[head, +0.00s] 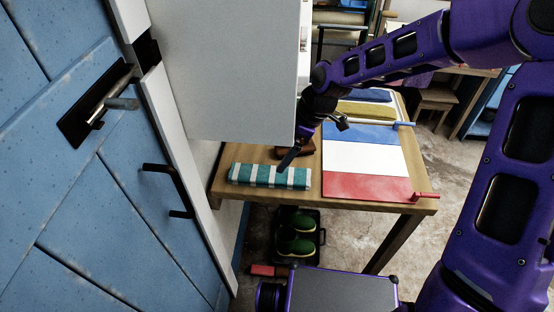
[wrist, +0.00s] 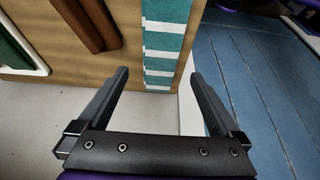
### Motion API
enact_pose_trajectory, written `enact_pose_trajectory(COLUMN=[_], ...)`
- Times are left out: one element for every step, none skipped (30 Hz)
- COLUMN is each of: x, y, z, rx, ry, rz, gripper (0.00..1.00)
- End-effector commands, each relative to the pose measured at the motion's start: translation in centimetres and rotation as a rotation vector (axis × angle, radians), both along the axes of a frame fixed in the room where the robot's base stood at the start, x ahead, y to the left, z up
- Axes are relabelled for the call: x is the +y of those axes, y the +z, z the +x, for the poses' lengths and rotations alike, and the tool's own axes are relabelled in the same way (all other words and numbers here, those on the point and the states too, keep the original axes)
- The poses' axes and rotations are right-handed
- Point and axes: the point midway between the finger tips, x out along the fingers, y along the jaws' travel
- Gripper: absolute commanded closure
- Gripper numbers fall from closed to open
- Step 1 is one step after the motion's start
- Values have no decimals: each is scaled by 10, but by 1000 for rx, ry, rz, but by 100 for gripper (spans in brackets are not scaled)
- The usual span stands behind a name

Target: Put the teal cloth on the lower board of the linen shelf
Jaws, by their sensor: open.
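The teal cloth (head: 268,176), a folded bundle with white stripes, lies on the wooden table (head: 345,198) near its left front corner. My gripper (head: 315,141) is above the table, behind and to the right of the cloth. In the wrist view my gripper (wrist: 158,74) is open with nothing between its fingers. The teal cloth (wrist: 165,40) shows ahead between the fingertips, apart from them. I cannot make out the linen shelf or its lower board for certain in either view.
A brown block (head: 296,148) lies behind the cloth. A blue, white and red striped panel (head: 366,157) covers the table's right part, with a mustard folded cloth (head: 366,109) behind. A large pale panel (head: 225,70) and a blue door (head: 75,190) stand left. Green shoes (head: 296,246) sit below.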

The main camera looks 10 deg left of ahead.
Motion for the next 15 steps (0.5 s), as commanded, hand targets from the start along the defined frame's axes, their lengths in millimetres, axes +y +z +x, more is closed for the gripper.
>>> enact_pose_trajectory(x=[-4,-6,-8,-9,-10,-11,-12,-13,-16,-18,-21,-25,-29,-34,-42], y=[10,14,19,22,24,27,28,29,29,28,28,26,24,22,21], z=[1,1,1,1,1,1,1,1,1,1,1,1,1,1,2], rx=[-3,-3,-2,-1,-1,-1,0,1,6,11,17,27,36,45,56], ry=[-1,-1,-2,-2,-1,0,0,-1,0,0,-1,0,0,-1,1], rz=[-1,-1,-1,0,0,0,1,3,9,14,23,41,56,76,108], gripper=[0,0,0,0,0,0,0,0,0,0,0,0,0,0,0])
